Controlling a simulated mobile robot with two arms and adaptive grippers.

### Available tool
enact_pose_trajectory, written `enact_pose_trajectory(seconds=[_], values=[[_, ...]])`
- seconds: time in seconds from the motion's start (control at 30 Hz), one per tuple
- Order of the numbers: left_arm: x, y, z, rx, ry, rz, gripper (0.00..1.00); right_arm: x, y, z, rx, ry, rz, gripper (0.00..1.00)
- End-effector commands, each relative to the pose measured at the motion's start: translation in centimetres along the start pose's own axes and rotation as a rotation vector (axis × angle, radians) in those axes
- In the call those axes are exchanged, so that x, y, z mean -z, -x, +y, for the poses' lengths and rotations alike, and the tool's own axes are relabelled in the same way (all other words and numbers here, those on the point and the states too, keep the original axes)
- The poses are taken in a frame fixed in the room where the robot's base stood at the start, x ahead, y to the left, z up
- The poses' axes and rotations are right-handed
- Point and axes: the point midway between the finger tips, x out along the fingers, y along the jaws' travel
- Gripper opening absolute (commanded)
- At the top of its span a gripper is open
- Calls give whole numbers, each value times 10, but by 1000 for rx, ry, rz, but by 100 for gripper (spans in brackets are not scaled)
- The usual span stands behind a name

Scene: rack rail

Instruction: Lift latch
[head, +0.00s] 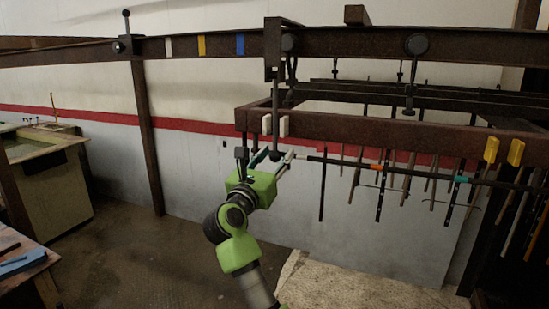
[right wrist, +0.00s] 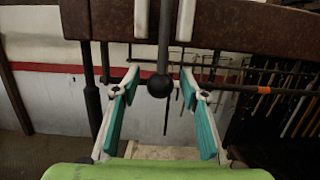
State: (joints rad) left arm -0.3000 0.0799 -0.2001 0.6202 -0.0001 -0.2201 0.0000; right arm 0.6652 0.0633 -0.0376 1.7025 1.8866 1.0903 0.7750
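A dark lever with a black ball knob hangs down from the rail bracket; the knob shows in the head view (head: 275,155) and in the right wrist view (right wrist: 160,86). I take this lever to be the latch. My right gripper (head: 277,159) is just below the rack's front beam. In the right wrist view its teal-padded fingers (right wrist: 160,95) stand apart, one on each side of the knob, with visible gaps in the picture. Depth between knob and fingertips is hard to tell. My left gripper is not in view.
A brown overhead rail (head: 200,46) crosses the view. The rack's front beam (head: 380,133) has white pads (head: 283,126) and yellow pads (head: 515,152). A thin bar and several hanging rods (head: 380,195) are to the right. A workbench (head: 45,165) stands left; the middle floor is clear.

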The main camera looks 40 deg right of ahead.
Motion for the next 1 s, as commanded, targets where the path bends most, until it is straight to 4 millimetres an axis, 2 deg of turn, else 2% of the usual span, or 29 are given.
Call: enact_pose_trajectory(seconds=[0.03,0.1,0.57,1.0], values=[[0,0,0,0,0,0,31,0,0,0,0,0,0,24],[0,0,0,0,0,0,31,0,0,0,0,0,0,10],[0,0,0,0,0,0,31,0,2,0,-1,0,0,10],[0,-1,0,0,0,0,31,-12,39,1,-2,-1,0,11]])
